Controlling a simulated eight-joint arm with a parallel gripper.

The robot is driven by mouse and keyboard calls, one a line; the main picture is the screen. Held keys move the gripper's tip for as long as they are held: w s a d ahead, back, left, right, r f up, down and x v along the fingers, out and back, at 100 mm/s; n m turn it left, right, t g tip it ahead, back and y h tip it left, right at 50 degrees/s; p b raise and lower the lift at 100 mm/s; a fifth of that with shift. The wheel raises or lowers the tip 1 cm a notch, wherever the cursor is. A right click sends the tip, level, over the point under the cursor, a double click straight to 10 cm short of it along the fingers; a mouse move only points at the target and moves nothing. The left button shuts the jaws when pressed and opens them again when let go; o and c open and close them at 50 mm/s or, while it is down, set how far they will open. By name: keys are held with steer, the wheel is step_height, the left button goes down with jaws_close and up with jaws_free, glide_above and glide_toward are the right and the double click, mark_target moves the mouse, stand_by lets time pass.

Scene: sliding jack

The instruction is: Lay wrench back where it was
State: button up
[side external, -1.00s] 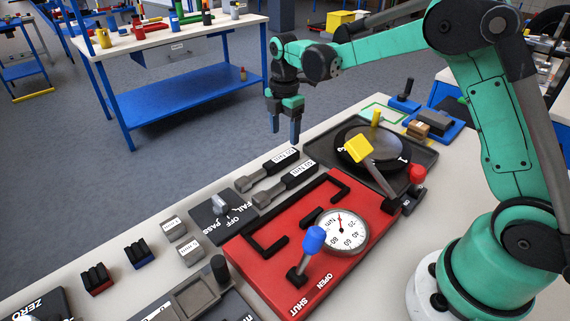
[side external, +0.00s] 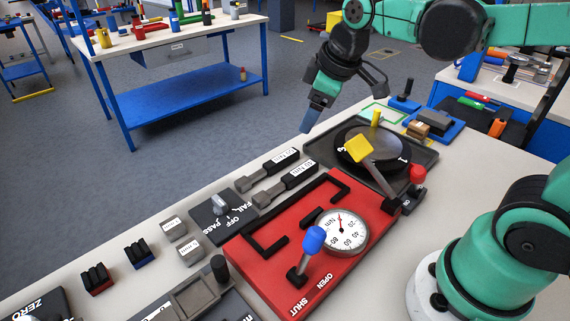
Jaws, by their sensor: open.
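Two grey wrenches with black handles and white Nm labels lie side by side on the pale bench. The upper wrench (side external: 268,170) is farther back, and the lower wrench (side external: 286,184) lies beside the red fixture. I cannot tell which one the task means. My gripper (side external: 311,118) is open and empty, raised above the bench's back edge. It is to the upper right of both wrench handles and touches neither. Its fingers overlap each other in this view.
A red fixture (side external: 264,268) with a dial gauge (side external: 341,231) and blue-knobbed lever (side external: 314,240) stands in front of the wrenches. A FAIL/OFF/PASS switch plate (side external: 209,223) is left.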

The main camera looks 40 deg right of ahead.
steer(key=s+f+m, duration=0.1)
steer(key=m, duration=0.1)
steer(key=s+f+m+t, duration=0.1)
steer(key=s+m, duration=0.1)
steer(key=s+a+f+m+t, duration=0.1)
steer(key=s+m, duration=0.1)
stand_by(1.1)
